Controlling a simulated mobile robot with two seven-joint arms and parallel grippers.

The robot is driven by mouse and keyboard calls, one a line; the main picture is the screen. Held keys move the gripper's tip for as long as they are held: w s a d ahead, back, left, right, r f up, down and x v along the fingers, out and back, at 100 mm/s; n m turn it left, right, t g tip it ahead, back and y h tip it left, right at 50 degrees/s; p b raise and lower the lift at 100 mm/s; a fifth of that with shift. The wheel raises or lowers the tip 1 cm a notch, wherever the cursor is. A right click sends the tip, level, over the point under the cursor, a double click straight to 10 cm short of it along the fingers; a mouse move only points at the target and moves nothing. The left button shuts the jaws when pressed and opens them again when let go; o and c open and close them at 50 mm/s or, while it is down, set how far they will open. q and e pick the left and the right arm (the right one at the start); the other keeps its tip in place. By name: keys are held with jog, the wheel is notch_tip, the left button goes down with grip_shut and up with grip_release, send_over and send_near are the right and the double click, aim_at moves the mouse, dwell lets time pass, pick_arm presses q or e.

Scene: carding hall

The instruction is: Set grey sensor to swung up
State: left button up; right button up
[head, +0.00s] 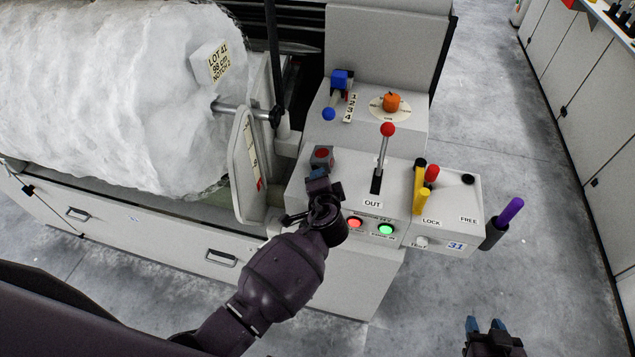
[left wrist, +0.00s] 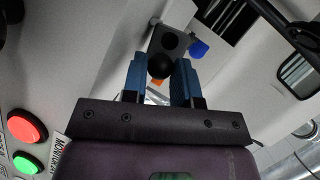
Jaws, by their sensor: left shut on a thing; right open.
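A dark grey box with a red round spot (head: 321,156), which looks like the grey sensor, sits on the white machine housing. In the left wrist view a dark grey block (left wrist: 172,40) with a black round spot lies just beyond my fingers. My left gripper (head: 318,180) is right in front of the box. In the left wrist view its blue fingers (left wrist: 160,80) are shut on a black ball knob (left wrist: 159,66). The knob's link to the block is hidden, and I cannot tell how far it is swung. My right gripper (head: 485,323) is open and empty, low at the right.
A red-knobbed lever (head: 387,130) stands right of the box. Red (head: 355,223) and green (head: 386,230) lights lie close to my left wrist. A guard plate (head: 247,165) and a white fleece roll (head: 110,95) are at the left.

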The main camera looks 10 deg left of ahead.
pick_arm(q)
jog(key=shift+d+f, duration=0.15)
pick_arm(e)
jog(key=shift+w+f, duration=0.1)
jog(key=shift+f, duration=0.2)
pick_arm(q)
jog(key=shift+m, duration=0.3)
jog(key=o, duration=0.9)
jog(key=shift+s+f, duration=0.1)
jog(key=shift+f, duration=0.05)
